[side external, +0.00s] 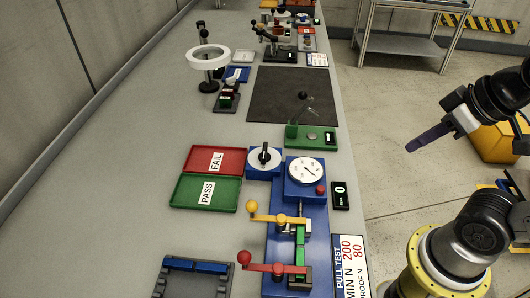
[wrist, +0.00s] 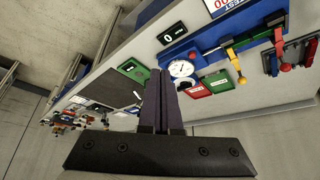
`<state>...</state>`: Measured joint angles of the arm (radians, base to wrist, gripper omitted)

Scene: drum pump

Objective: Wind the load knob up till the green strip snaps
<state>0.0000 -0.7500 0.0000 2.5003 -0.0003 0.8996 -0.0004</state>
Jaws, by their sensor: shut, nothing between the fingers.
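The load knob (side external: 264,155) is a black pointer knob on a white round dial, at the upper left of the blue pull tester (side external: 315,215). The green strip (side external: 300,236) runs between the tester's two clamps and looks whole. A yellow-knobbed lever (side external: 253,206) and a red-knobbed lever (side external: 244,257) cross at the clamps. A round white gauge (side external: 306,171) sits on the tester; it also shows in the wrist view (wrist: 181,69). My gripper (side external: 409,151) is shut and empty, off the bench to the right, well apart from the tester. Its fingers also show in the wrist view (wrist: 163,75).
A display reading 0 (side external: 340,195) stands right of the tester. A red FAIL tray (side external: 216,160) and green PASS tray (side external: 205,193) lie left. A green block stand (side external: 312,137) is behind the tester. A blue-topped rack (side external: 196,266) is at front left.

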